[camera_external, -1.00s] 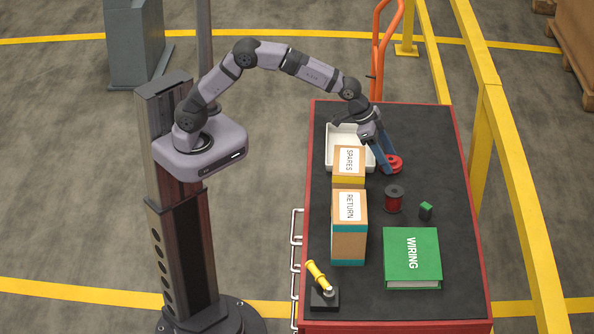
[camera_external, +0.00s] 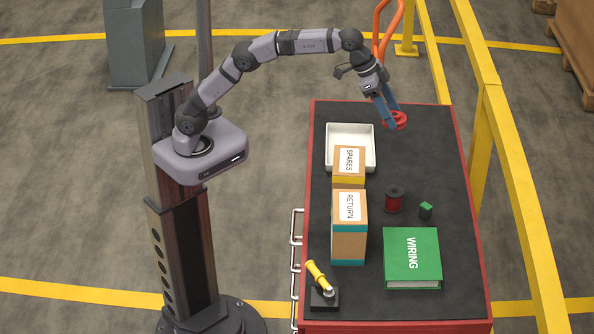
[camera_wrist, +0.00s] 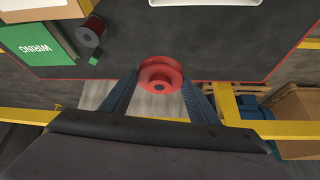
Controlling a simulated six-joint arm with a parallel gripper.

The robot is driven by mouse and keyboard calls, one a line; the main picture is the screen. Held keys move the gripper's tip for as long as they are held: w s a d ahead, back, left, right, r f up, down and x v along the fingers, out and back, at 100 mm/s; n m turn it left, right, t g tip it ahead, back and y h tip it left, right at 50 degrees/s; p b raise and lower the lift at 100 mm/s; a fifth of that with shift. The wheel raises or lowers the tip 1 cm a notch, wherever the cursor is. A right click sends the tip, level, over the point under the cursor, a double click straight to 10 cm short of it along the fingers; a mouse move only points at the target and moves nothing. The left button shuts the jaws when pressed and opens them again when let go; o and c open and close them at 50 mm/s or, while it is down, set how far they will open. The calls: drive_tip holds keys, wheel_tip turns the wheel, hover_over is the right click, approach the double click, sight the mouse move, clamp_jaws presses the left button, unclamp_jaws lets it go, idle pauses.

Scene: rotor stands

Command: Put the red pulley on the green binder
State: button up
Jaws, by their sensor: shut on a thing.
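The red pulley (camera_external: 395,120) is a small flanged wheel with a dark centre hole. My gripper (camera_external: 390,112) is shut on it near the far right end of the table, and the pulley looks raised above the surface. In the wrist view the pulley (camera_wrist: 161,74) sits between the two blue fingers, facing the camera. The green binder (camera_external: 412,258), labelled WIRING, lies flat at the near right of the table. It also shows at the left of the wrist view (camera_wrist: 36,44). My gripper is well away from it.
A red spool (camera_external: 394,199) and a small green-topped cube (camera_external: 426,210) stand just behind the binder. Boxes marked SPARES (camera_external: 348,162) and RETURN (camera_external: 349,228) stand left, with a white tray (camera_external: 350,135) behind. A yellow-handled tool (camera_external: 318,277) is at the near left.

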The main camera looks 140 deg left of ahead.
drive_tip(key=shift+r, duration=0.7)
drive_tip(key=w+d+r+m+p, duration=0.1)
drive_tip(key=w+d+p, duration=0.15)
drive_tip(key=d, duration=0.45)
drive_tip(key=w+d+r+m+p, duration=0.15)
drive_tip(key=w+d, duration=0.25)
drive_tip(key=d, duration=0.4)
drive_tip(key=s+d+m+h+p, duration=0.1)
drive_tip(key=s+d+h+p, duration=0.2)
drive_tip(key=d, duration=1.2)
drive_tip(key=s+d+f+m+b, duration=0.1)
drive_tip(key=s+d+f+b, duration=0.1)
drive_tip(key=f, duration=0.7)
drive_tip(key=s+d+f+m+b, duration=0.1)
drive_tip(key=s+f, duration=0.4)
drive_tip(key=f, duration=0.5)
drive_tip(key=s+d+f+m+t+b, duration=0.1)
drive_tip(key=s+d+f+b, duration=0.2)
drive_tip(key=f, duration=0.7)
drive_tip(key=shift+s+f+b, duration=0.25)
drive_tip(key=shift+s+b, duration=0.15)
drive_tip(key=shift+s, duration=0.3)
drive_tip(key=shift+d, duration=0.1)
